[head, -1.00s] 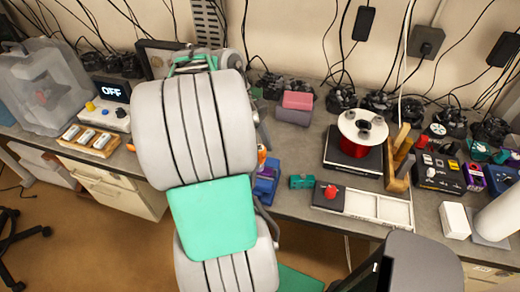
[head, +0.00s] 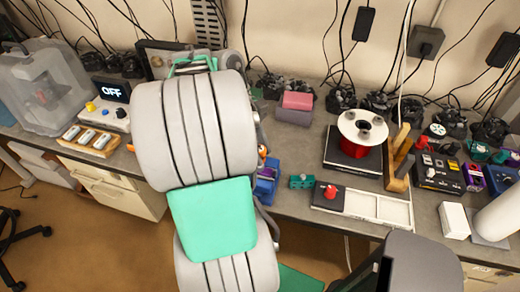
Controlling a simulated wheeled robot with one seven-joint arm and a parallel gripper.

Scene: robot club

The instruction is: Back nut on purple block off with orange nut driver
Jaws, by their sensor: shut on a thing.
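My arm's large grey and green links fill the middle of the head view and hide most of my gripper (head: 260,128). Only a grey edge of it shows right of the big link. Its fingertips are hidden. A small bit of the orange nut driver (head: 262,151) shows just below that edge, at the gripper. Directly below it a blue holder (head: 266,188) stands at the bench's front edge, with a bit of the purple block (head: 268,172) in it. The nut is hidden or too small to see. I cannot tell whether the driver touches it.
A small teal block (head: 301,182) lies right of the holder. A white tray with a red knob (head: 330,191) is further right, with a red wire spool (head: 360,140) behind. Pink and mauve blocks (head: 297,101) sit farther back. An OFF display box (head: 112,91) stands left.

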